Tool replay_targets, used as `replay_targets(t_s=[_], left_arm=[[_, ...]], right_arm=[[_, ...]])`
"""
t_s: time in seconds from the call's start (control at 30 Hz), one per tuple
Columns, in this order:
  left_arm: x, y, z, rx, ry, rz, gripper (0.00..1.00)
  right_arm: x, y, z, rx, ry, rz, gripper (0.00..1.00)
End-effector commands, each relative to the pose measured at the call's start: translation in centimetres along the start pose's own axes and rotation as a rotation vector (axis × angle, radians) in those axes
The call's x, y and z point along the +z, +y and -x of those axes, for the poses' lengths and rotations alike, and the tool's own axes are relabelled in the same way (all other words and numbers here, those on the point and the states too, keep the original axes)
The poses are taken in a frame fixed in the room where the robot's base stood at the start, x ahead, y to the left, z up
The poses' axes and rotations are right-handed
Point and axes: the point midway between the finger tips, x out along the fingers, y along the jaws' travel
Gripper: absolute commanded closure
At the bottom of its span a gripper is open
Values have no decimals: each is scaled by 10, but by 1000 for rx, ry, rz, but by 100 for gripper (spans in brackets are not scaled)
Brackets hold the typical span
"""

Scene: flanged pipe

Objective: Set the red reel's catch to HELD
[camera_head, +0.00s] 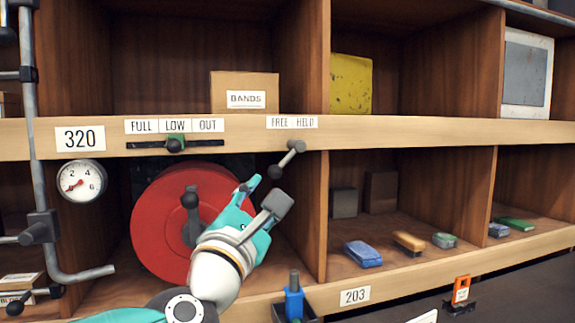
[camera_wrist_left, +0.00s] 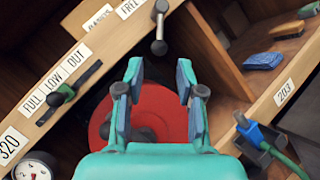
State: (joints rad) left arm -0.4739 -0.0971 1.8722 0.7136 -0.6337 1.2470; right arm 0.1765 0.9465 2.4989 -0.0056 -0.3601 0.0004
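The red reel (camera_head: 160,215) sits in the lower left compartment, with a dark crank handle on its face. It also shows behind my fingers in the left wrist view (camera_wrist_left: 165,105). The catch lever (camera_head: 287,158) is mounted on the shelf edge under the FREE HELD label (camera_head: 292,122). Its dark knob hangs down and to the left, on the FREE side. In the left wrist view the lever (camera_wrist_left: 159,30) lies just beyond my fingertips. My left gripper (camera_head: 266,191) is open and empty, just below the knob and apart from it. My right gripper is not in view.
A slider (camera_head: 175,145) stands under LOW on the FULL LOW OUT scale. A gauge (camera_head: 80,180) and grey pipe (camera_head: 32,100) are at the left. A blue-handled tool (camera_head: 293,298) stands in a holder below my gripper. Wooden dividers (camera_head: 313,215) flank the reel's compartment.

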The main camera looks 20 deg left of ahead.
Motion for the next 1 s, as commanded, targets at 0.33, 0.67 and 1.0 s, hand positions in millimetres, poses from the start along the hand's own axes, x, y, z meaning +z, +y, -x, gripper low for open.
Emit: replay_targets(t_s=[0.33,0.67,1.0], left_arm=[[1,1,-77,-2,3,-5,63],[1,0,-132,-2,1,-5,63],[0,-2,-145,-3,0,-4,63]], right_arm=[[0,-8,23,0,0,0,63],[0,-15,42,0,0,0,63],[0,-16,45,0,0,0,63]])
